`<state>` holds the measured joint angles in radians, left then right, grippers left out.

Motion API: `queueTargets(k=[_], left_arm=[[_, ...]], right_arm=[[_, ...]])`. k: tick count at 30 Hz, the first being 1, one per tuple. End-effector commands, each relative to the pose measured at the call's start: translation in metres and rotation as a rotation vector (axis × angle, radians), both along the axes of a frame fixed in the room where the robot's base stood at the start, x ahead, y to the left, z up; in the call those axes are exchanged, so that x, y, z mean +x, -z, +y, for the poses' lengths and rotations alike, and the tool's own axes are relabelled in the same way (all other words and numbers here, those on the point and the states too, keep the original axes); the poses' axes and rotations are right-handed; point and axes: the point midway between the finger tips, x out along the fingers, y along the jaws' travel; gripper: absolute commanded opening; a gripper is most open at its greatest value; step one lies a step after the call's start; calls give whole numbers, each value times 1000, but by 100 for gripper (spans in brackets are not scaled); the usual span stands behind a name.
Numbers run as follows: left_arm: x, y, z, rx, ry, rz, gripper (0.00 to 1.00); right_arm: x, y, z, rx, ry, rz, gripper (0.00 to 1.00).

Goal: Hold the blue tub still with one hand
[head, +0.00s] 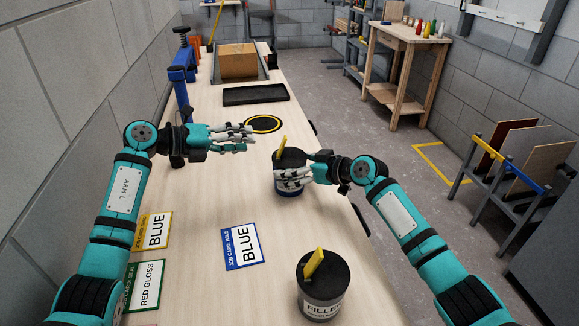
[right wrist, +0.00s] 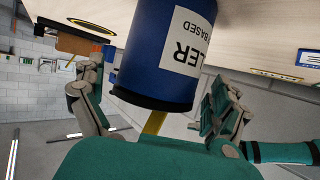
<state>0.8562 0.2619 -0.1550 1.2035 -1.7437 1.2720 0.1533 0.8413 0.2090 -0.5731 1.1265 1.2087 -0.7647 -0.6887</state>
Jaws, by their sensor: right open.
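The blue tub (head: 290,187) stands on the bench with a dark lid and a yellow tool on top. In the right wrist view the blue tub (right wrist: 150,50) appears upside down, with a white label partly reading "LER BASED". My right gripper (head: 290,175) is at the tub's near side in the head view. In the right wrist view its open fingers (right wrist: 155,108) are spread to either side of the tub, with gaps showing. My left gripper (head: 250,138) is open and empty above the bench, left of and beyond the tub.
A dark grey tub (head: 322,288) labelled "FILLE" with a yellow tool on top stands nearer. A blue-edged card (head: 240,248) reads "HOLD BLUE"; other cards lie left. A yellow-ringed black disc (head: 264,123), black tray (head: 255,94) and cardboard box (head: 237,61) lie beyond.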

Motion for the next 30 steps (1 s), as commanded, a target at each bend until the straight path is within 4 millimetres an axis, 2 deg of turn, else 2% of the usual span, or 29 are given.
queueTargets(k=[7, 17, 20, 30], left_arm=[[0, 0, 0, 0, 0, 0, 38], [0, 0, 0, 0, 0, 0, 38], [0, 0, 0, 0, 0, 0, 38], [0, 0, 0, 0, 0, 0, 38]], right_arm=[[15, 9, 18, 0, -1, 0, 100], [16, 11, 20, -1, 0, -1, 100], [16, 11, 20, -1, 0, -1, 90], [16, 11, 19, -1, 0, 1, 45]])
